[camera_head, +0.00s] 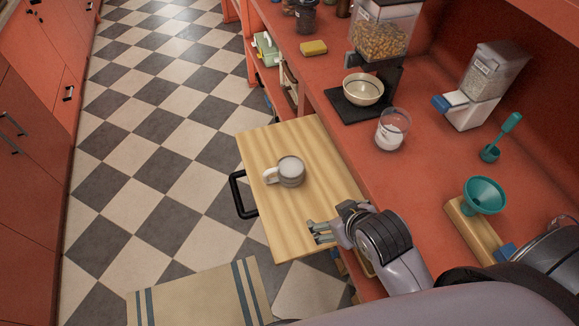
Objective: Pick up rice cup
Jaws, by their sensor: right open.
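A clear cup (392,131) with white, rice-like contents stands upright on the red counter, just right of the black mat. A light mug (291,171) with a handle on its left stands on the pulled-out wooden board; its contents cannot be made out. My right gripper (318,232) is open and empty over the near right part of the board, pointing left. It is below the mug in the picture and well apart from both the mug and the clear cup. My left gripper is not in view.
A cream bowl (363,89) sits on a black mat (347,113) under a grain dispenser (384,27). A second dispenser (490,82), a teal scoop (491,152) and a teal funnel (484,195) stand to the right. The wooden board (262,140) is mostly bare.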

